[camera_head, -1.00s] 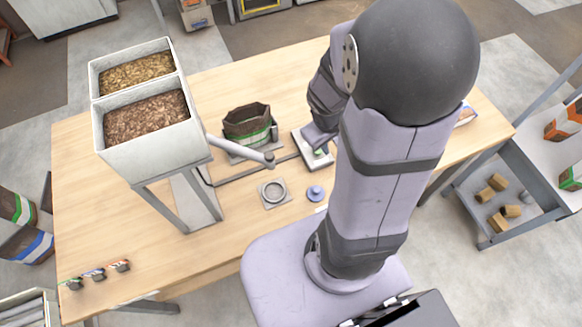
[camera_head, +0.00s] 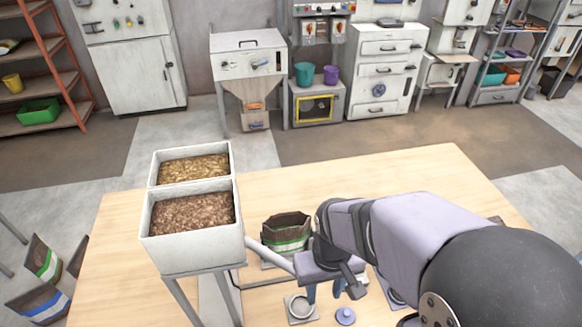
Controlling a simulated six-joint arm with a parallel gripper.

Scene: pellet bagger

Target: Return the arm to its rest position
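My arm, grey-lilac with a dark rounded joint, reaches in from the lower right in the head view. My gripper (camera_head: 325,291) points down over the table, just in front of the open brown bag (camera_head: 287,234) with its green and white band. Its two bluish fingers stand apart, and I see nothing held between them. Below it on the table are a square plate with a ring (camera_head: 300,308) and a blue round knob-like piece (camera_head: 345,316). My arm hides part of the table on the right.
A two-bin hopper (camera_head: 192,236) filled with brown pellets stands on the table (camera_head: 125,235), left of my gripper, with a pale chute toward the bag. The table's back is clear. Cabinets (camera_head: 130,60) and shelves line the far wall.

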